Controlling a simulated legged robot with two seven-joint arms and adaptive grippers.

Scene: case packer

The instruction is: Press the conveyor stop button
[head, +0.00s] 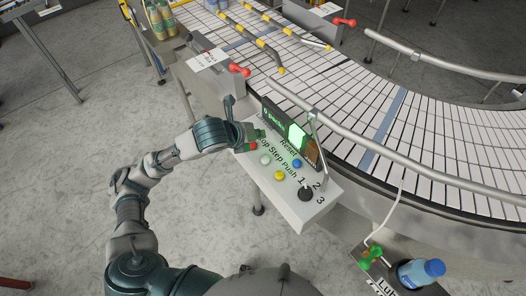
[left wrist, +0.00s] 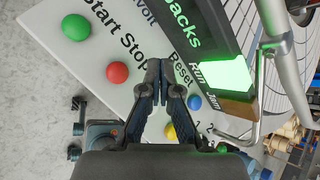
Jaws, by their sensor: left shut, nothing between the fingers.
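The control panel (head: 300,207) sits beside the conveyor. The red button (left wrist: 117,72), beside the word Stop, shows clear of the fingers in the left wrist view. The green button (left wrist: 76,27) is beside the word Start. My left gripper (left wrist: 155,72) is shut and empty, its tips over the panel to the right of the red button; I cannot tell their height above it. In the head view the left gripper (head: 257,134) is at the panel's far end, near the red button (head: 253,146). My right gripper is not in view.
A display (left wrist: 224,74) with a lit green Run field borders the panel. Blue (head: 297,164), yellow (head: 279,175) and white (head: 265,160) buttons and a black knob (head: 305,194) are nearby. A metal rail (head: 350,137) runs along the curved conveyor. A blue bottle (head: 420,272) stands lower right.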

